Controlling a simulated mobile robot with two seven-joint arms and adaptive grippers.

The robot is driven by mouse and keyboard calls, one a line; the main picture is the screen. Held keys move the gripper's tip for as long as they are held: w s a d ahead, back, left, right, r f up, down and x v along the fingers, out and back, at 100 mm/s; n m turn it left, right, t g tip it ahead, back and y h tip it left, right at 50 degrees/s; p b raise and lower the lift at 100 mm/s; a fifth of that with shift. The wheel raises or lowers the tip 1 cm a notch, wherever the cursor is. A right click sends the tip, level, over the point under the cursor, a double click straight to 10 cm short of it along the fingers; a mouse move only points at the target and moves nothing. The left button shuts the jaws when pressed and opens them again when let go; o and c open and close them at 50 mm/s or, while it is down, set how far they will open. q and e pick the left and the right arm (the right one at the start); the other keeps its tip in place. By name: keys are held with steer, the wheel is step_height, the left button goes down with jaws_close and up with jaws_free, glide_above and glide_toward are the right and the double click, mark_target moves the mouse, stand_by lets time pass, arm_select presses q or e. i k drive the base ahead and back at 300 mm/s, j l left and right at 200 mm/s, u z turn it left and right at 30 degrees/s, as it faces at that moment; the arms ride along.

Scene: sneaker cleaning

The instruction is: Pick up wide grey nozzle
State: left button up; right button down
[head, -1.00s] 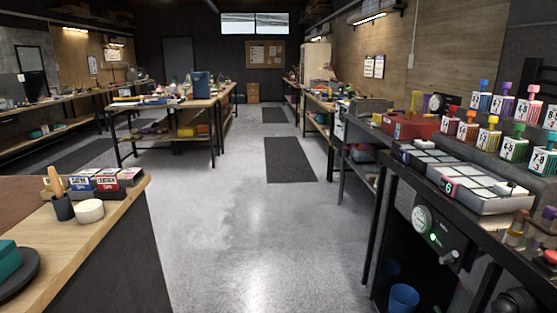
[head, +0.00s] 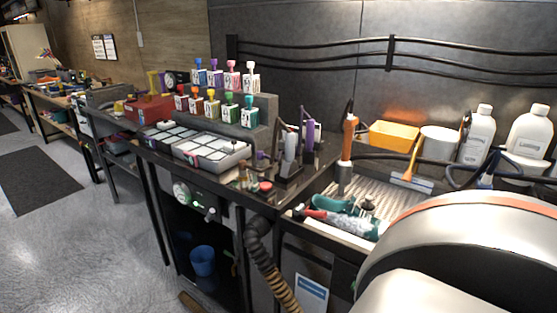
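I cannot pick out the wide grey nozzle with certainty. A dark holder (head: 289,181) on the black bench has slim upright pieces in it, one of them grey (head: 290,147). A purple upright piece (head: 310,134) stands just right of it. An orange-handled tool (head: 349,138) with a grey lower end stands upright at the left side of a ribbed tray or basin (head: 385,192). These are too small to tell which, if any, is a wide nozzle. Neither gripper shows in the head view.
A tray with pale compartments (head: 212,150), small coloured bottles (head: 249,112), and a red case (head: 150,108) are on the left part of the bench. A yellow bin (head: 394,134) and white bottles (head: 478,134) stand at the back right. A corrugated hose (head: 262,250) hangs in front.

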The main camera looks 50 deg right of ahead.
mark_target(290, 166)
steer(key=z, duration=1.65)
